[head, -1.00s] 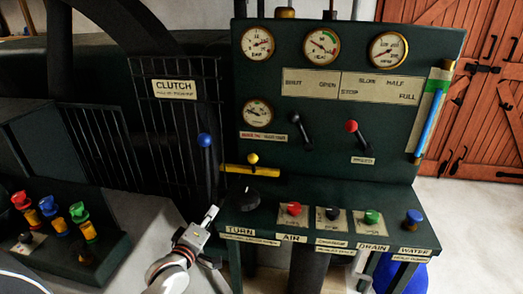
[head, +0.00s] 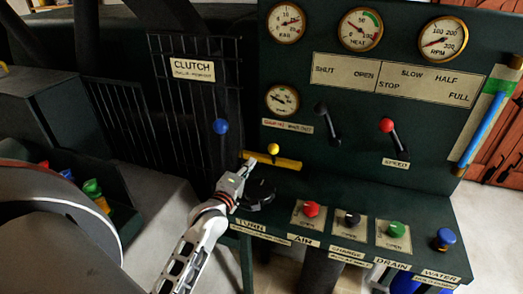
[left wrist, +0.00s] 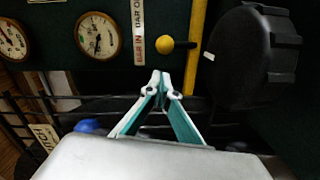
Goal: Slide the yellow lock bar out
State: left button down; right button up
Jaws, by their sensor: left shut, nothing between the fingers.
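The yellow lock bar (head: 284,163) lies level across the lower left of the dark green panel. Its round yellow knob (head: 273,148) sits just above it. My left gripper (head: 240,173) is below and left of the bar, close to the black turn knob (head: 259,192). In the left wrist view the fingertips (left wrist: 160,74) are shut and empty. They point toward the yellow knob (left wrist: 165,44) with a gap between. The bar (left wrist: 195,50) shows there as an upright strip beside the black knob (left wrist: 252,58). My right gripper is not in view.
A blue-knobbed clutch lever (head: 221,127) stands left of the bar by a wire guard (head: 195,95). Red (head: 312,209) and green (head: 397,229) buttons line the shelf right of the turn knob. Gauges and levers fill the panel above.

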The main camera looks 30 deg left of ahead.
pick_arm(q)
jog(key=x, duration=1)
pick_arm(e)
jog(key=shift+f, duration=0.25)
pick_arm(q)
jog(key=shift+w+b, duration=0.15)
jog(key=shift+b, duration=0.15)
